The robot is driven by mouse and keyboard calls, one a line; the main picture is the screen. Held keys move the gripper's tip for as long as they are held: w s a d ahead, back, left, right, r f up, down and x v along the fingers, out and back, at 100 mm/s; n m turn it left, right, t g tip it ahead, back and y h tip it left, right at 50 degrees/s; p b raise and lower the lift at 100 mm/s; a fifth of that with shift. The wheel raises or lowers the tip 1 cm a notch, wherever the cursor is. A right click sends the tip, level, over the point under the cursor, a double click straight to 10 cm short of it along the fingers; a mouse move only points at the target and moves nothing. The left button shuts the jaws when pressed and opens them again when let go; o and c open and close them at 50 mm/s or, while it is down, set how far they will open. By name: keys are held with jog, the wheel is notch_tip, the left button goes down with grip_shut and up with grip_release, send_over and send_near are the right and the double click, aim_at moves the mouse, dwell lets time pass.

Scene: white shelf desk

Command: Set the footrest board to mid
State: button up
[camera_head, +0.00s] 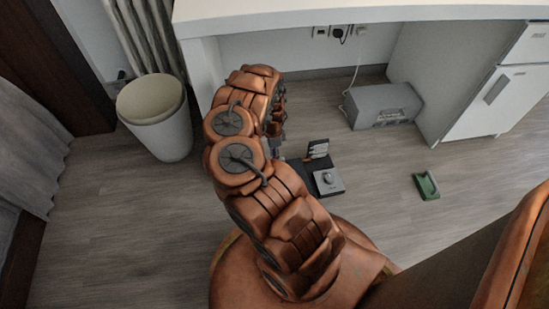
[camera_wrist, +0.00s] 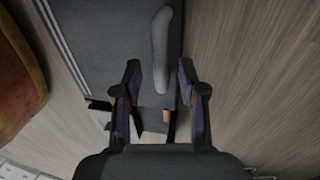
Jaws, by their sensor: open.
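In the wrist view a flat dark grey board (camera_wrist: 105,35), which looks like the footrest board, lies below my gripper (camera_wrist: 159,70). A rounded grey lever (camera_wrist: 163,40) stands out from it. The lever's near end lies between my two fingers, with a gap on each side, and the fingers are open. A small orange piece (camera_wrist: 166,115) shows between the fingers, nearer my palm. In the head view my arm hides most of the footrest; a dark part shows beside a grey block with a round knob (camera_head: 327,181). I cannot read the board's setting.
A small dark panel with pale marks (camera_head: 318,149) stands behind the knob block. A green tray (camera_head: 427,186) lies on the floor to the right. A grey case (camera_head: 382,105) sits under the white desk (camera_head: 300,14). A white bin (camera_head: 158,120) stands left. Floor between is clear.

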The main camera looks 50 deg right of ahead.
jog(key=shift+f, duration=0.15)
grip_shut()
dwell(0.6)
